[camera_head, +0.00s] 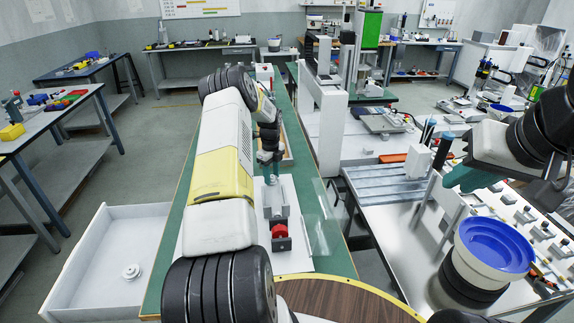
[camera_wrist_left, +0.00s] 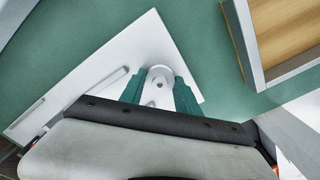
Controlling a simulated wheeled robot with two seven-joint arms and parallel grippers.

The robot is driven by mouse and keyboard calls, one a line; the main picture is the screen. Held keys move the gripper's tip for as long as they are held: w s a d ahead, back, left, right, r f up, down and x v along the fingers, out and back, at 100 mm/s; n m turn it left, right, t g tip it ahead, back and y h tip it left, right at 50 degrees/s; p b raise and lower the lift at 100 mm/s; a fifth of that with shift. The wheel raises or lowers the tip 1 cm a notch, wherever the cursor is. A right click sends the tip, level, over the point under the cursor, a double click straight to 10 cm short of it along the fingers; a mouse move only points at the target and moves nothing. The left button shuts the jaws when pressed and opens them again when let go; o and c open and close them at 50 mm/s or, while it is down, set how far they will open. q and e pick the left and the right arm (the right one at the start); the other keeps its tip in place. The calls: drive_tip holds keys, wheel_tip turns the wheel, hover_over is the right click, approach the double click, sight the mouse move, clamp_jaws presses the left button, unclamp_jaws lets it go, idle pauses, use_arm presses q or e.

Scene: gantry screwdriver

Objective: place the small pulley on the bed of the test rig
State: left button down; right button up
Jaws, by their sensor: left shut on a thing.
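My left gripper (camera_head: 272,180) is over the green bench, at the far end of a white plate that carries grey blocks. In the left wrist view its teal fingers (camera_wrist_left: 160,92) are shut on a small white pulley (camera_wrist_left: 160,77), a round piece with a hole in its face. The white plate (camera_wrist_left: 160,38) lies beneath it; I cannot tell whether the pulley touches it. The grey rig blocks (camera_head: 277,211) and a red part (camera_head: 279,230) stand nearer me on the plate. My right gripper (camera_head: 465,178) hangs at the right; its finger gap is unclear.
A white tray (camera_head: 95,250) at the left holds another white wheel (camera_head: 131,272). A wood-bottomed tray (camera_wrist_left: 285,35) lies beyond the plate. A white gantry post (camera_head: 329,135) stands right of the bench. A blue bowl (camera_head: 494,243) is at the right.

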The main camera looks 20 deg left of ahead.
use_arm(q)
drive_tip(key=shift+f, duration=0.1)
drive_tip(key=c, duration=0.9)
unclamp_jaws()
